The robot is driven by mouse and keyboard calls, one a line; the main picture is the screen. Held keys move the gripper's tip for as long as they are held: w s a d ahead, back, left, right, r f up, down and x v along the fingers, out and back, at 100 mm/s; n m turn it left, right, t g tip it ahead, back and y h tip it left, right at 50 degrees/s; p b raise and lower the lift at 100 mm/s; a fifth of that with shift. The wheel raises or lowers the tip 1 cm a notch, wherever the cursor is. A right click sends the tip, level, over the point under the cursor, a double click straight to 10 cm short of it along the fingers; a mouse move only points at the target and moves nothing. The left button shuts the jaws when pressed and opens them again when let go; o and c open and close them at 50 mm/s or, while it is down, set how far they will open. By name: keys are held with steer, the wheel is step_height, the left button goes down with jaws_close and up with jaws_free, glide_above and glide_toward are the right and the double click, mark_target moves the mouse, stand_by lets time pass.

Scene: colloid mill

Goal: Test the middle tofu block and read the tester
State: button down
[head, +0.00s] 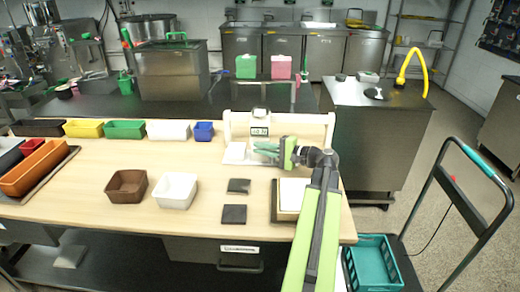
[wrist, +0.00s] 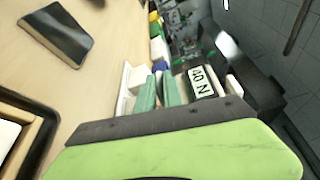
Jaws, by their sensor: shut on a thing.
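The tester, with a display (head: 260,131) and a round pale top, stands at the back of the wooden table against a cream rail. In the wrist view its label (wrist: 202,82) reads 40 N, turned sideways. My gripper (head: 266,149) is just in front of and below the display. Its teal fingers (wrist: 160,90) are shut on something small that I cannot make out. A white plate (head: 238,153) lies to the left of the fingers. A pale block (head: 293,192) sits in a wooden tray (head: 286,216), partly behind my arm. I cannot tell which thing is the middle tofu block.
Two dark squares (head: 238,185) lie on the table left of the tray. A brown bin (head: 127,186) and a white bin (head: 175,189) stand farther left. Coloured bins (head: 125,129) line the back edge. A trolley with a teal crate (head: 372,262) stands at the right.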

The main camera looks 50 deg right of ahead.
steer(key=c, duration=1.5)
jaws_free()
steer(key=shift+w+f, duration=0.1)
steer(key=shift+w, duration=0.15)
steer(key=shift+s+d, duration=0.1)
steer(key=shift+s, duration=0.25)
steer(key=p+v, duration=0.1)
steer(key=v, duration=1.5)
steer(key=shift+s+p, duration=0.35)
steer(key=shift+s, duration=0.05)
steer(key=shift+r, duration=0.2)
